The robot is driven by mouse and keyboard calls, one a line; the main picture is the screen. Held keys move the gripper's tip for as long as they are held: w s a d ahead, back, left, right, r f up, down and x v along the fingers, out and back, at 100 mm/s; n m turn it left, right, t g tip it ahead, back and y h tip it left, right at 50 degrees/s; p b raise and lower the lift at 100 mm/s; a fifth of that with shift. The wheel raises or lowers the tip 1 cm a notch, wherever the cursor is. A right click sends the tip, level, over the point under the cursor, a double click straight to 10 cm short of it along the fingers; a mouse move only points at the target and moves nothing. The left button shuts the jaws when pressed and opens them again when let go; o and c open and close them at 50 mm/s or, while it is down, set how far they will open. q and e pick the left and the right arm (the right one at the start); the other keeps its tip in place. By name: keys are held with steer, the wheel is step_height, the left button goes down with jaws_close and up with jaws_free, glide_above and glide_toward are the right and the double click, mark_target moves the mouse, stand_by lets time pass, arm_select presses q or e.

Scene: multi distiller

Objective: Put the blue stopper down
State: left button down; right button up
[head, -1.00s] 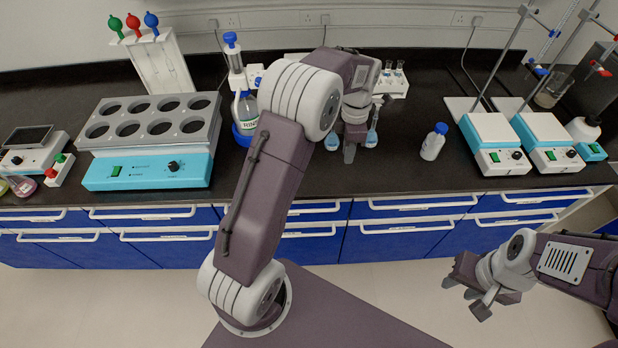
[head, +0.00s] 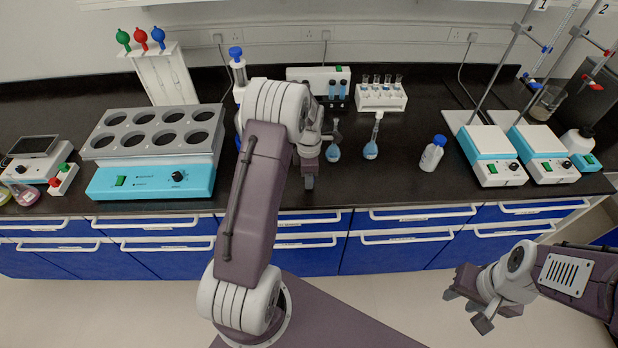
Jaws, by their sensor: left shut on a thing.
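My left gripper (head: 308,180) points down over the front part of the bench, left of two small flasks. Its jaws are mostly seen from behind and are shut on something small. I take this to be the blue stopper, which my gripper and arm hide. The near flask (head: 333,152) holds blue liquid and stands just right of the gripper. A second flask (head: 371,150) with blue liquid and a pale top stands further right. My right gripper (head: 466,309) hangs in front of the bench at the lower right, open and empty.
A blue-capped white bottle (head: 432,156) stands right of the flasks. A tube rack (head: 381,98) is behind them. Stirrer hotplates (head: 491,155) stand at right, a block with several round wells (head: 155,132) at left. The bench front between the block and the gripper is clear.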

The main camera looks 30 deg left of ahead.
arm_select(q)
steer(key=shift+s, duration=0.1)
steer(key=c, duration=1.3)
jaws_free()
steer(key=shift+f, duration=0.1)
steer(key=shift+c, duration=0.2)
step_height(320, 180, up, 12)
steer(key=r, duration=0.1)
steer(key=s+d+f+m, duration=0.2)
steer(key=s+d+m, duration=0.3)
steer(key=s+m, duration=0.4)
steer(key=s+d+f+m+t, duration=0.1)
steer(key=s+d+m, duration=0.5)
steer(key=m, duration=0.9)
steer(key=s+f, duration=0.1)
steer(key=s, duration=0.2)
steer(key=shift+d+f, duration=0.2)
steer(key=shift+d, duration=0.1)
